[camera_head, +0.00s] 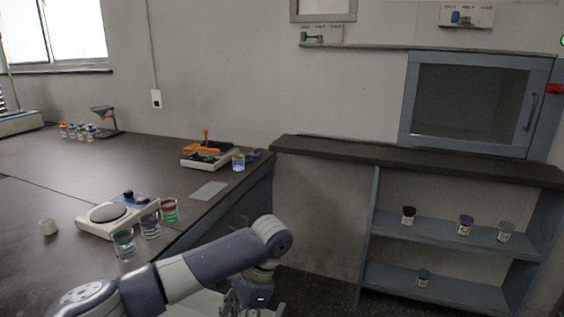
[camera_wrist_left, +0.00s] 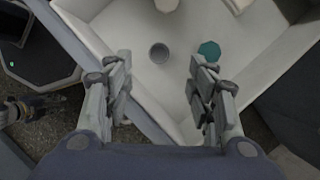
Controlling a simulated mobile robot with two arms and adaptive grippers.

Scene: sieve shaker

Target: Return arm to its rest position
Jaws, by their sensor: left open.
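My left arm (camera_head: 210,262) comes in from the lower left in the head view and bends at a raised joint. From there it points down to my left gripper (camera_head: 250,297), low at the bottom edge. In the left wrist view the gripper (camera_wrist_left: 161,78) has its two fingers wide apart with nothing between them. It is over a white open bin (camera_wrist_left: 105,28). A small grey round cup (camera_wrist_left: 159,53) and a teal round piece (camera_wrist_left: 209,50) lie in the bin, apart from the fingers. My right gripper does not show clearly in either view.
The dark bench (camera_head: 75,170) at left carries a white scale (camera_head: 112,216), several jars such as a red-green one (camera_head: 168,210), and an orange-topped device (camera_head: 205,152). A blue shelf (camera_head: 445,235) with several jars stands at right under a cabinet (camera_head: 468,103).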

